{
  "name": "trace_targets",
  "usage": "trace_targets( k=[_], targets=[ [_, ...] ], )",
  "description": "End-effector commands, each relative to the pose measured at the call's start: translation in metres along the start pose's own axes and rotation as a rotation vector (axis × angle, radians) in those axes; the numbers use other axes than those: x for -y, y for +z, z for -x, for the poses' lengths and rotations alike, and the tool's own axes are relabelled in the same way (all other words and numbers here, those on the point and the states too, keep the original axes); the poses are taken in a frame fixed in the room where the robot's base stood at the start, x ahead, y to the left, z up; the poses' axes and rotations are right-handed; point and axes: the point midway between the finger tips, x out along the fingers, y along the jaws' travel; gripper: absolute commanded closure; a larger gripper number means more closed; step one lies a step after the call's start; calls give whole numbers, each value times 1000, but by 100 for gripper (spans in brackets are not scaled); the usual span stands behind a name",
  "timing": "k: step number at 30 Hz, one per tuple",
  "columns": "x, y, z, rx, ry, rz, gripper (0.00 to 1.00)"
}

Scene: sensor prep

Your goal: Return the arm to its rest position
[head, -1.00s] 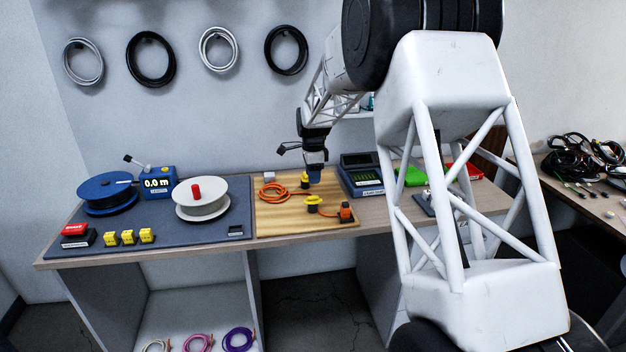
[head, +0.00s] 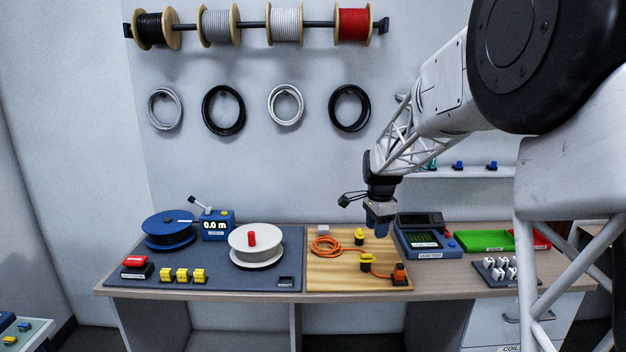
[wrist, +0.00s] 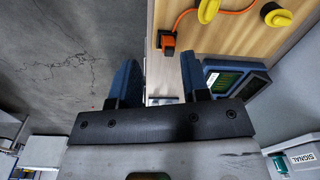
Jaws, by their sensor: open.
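My gripper (head: 379,222) hangs in the head view above the right part of the wooden board (head: 330,281), fingers pointing down. In the wrist view its two blue fingers (wrist: 160,80) are apart with nothing between them. An orange cable (head: 325,248) lies coiled on the board, with a yellow piece (head: 360,237) behind and another yellow piece (head: 366,260) in front. An orange connector (head: 400,274) sits at the board's right front corner. It also shows in the wrist view (wrist: 168,45), apart from the fingers.
The tester (head: 421,238) stands right of the board, near my gripper. Green (head: 486,241) and red trays are farther right. A blue reel (head: 168,229), a white reel (head: 256,246) and a counter (head: 217,225) stand on the left mat. Wall spools hang above; open air lies between.

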Motion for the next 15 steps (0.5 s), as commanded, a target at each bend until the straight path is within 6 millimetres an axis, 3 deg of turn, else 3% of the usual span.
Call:
trace_targets(
  k=[6, 15],
  targets=[
    [-54, 15, 33, -9, -22, 148, 57],
    [-128, 36, 66, -27, -49, 354, 57]
  ],
)
